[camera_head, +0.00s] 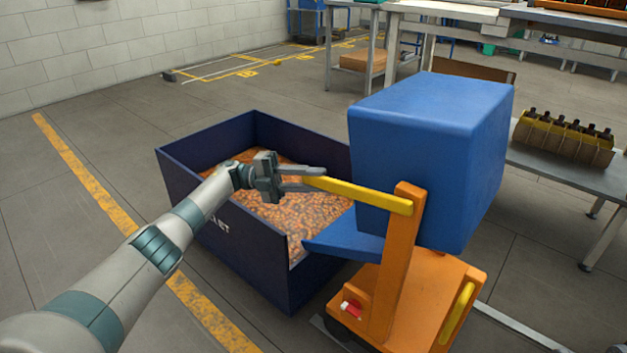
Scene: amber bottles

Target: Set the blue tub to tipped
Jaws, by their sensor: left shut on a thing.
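The blue tub (430,160) sits on an orange wheeled stand (410,290), right of centre. Its top looks closed and about level, and I see no clear tilt. A blue chute-like lip (345,240) sticks out low on its left side. A yellow lever (365,195) runs left from the stand's orange post. My left gripper (314,180) is shut on the lever's left end, above the dark blue bin. My right gripper is not in view.
The dark blue bin (245,240), holding amber pieces (300,210), stands left of the stand, below my left arm. A bench (575,180) with a yellow rack of dark-topped bottles (565,135) is at the right. The floor at left is clear.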

